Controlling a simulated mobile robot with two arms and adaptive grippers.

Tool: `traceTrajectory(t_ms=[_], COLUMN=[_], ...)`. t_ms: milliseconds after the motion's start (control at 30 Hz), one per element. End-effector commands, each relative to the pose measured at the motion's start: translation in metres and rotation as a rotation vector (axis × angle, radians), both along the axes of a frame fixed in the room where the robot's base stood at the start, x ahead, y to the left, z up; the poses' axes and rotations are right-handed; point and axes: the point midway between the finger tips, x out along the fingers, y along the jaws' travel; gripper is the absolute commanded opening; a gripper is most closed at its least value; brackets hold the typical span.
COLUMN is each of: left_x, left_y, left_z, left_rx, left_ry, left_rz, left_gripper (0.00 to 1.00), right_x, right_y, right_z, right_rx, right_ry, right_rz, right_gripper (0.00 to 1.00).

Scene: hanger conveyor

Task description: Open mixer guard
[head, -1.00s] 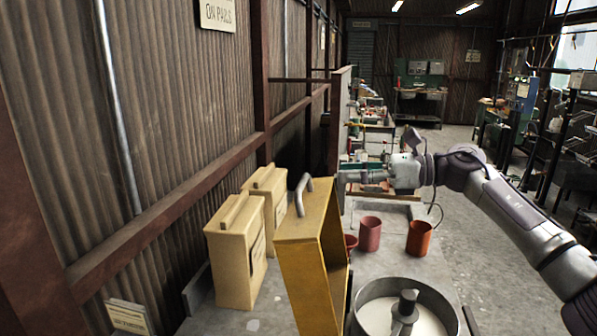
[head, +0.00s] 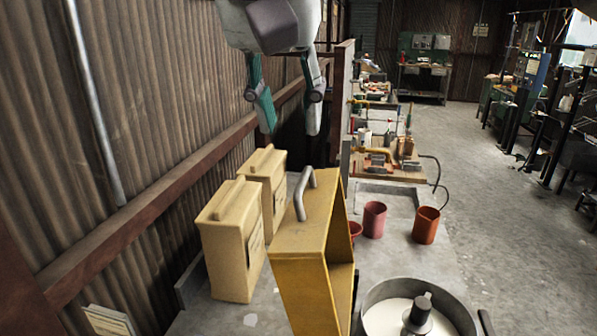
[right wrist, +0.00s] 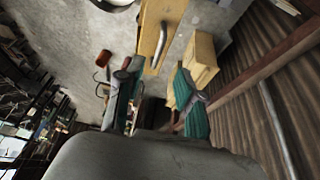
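The mixer guard (head: 305,250) is a yellow open-sided box with a grey bar handle (head: 299,194) on top. It stands raised on edge to the left of the round mixer bowl (head: 370,296), leaving the bowl uncovered. My right gripper (head: 289,124) hangs above and behind the guard, its teal-padded fingers spread and empty, pointing down. In the right wrist view, the guard (right wrist: 170,12) and its handle (right wrist: 159,48) lie ahead of my open fingers, apart from them. My left gripper is not in view.
Two cream boxes (head: 232,245) stand close left of the guard, beside the corrugated wall. Red cups (head: 374,220) and an orange cup (head: 426,225) stand behind the bowl. A bench with pipe fittings (head: 385,160) is farther back. The floor at right is open.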

Motion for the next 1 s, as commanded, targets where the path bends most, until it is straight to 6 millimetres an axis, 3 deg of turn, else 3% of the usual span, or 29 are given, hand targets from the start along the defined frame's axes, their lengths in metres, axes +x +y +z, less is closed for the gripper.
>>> traceTrajectory(t_ms=[200, 500, 933, 1000], left_x=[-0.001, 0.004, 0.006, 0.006], left_y=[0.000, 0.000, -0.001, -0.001], left_z=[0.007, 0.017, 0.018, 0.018], left_rx=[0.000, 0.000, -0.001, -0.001], left_ry=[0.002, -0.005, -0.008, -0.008], left_rz=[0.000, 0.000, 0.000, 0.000], left_gripper=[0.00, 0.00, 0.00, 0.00], right_x=[0.018, 0.036, 0.039, 0.039], right_y=[-0.006, -0.010, -0.011, -0.011], right_z=[-0.044, -0.086, -0.096, -0.096], right_rx=[0.000, 0.004, 0.006, 0.006], right_ry=[0.003, 0.002, 0.001, 0.001], right_rz=[-0.001, -0.003, -0.002, -0.002], right_gripper=[0.37, 0.37, 0.37, 0.26])
